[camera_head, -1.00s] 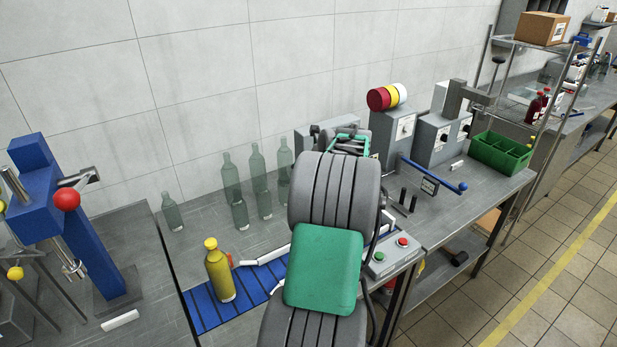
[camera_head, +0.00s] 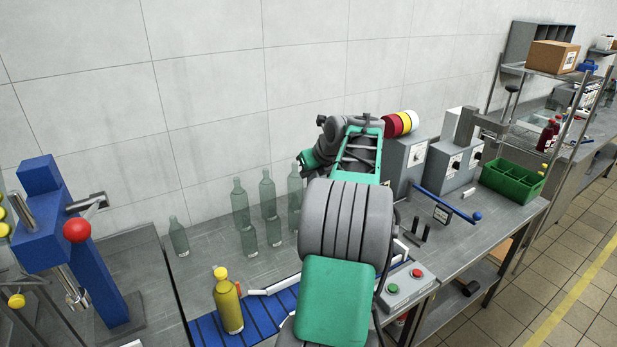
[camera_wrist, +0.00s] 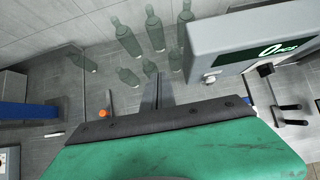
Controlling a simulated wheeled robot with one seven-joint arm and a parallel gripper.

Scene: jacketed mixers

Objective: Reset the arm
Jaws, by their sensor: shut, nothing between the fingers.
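My arm rises through the middle of the head view, with its grey and green upper part held above the workbench (camera_head: 215,262). My gripper (camera_wrist: 159,92) shows in the wrist view as two narrow dark fingers close together beyond the green housing, with nothing held. In the head view the fingers are hidden or cannot be made out. In the wrist view the fingers point towards the bench surface, below several clear glass bottles and left of a grey counter box.
Clear glass bottles (camera_head: 240,203) stand by the wall. A yellow bottle (camera_head: 228,305) stands on the blue conveyor (camera_head: 262,308). A grey counter box (camera_wrist: 255,40) is close on the wrist view's right. A blue press (camera_head: 85,262) stands left; a green crate (camera_head: 512,180) sits right.

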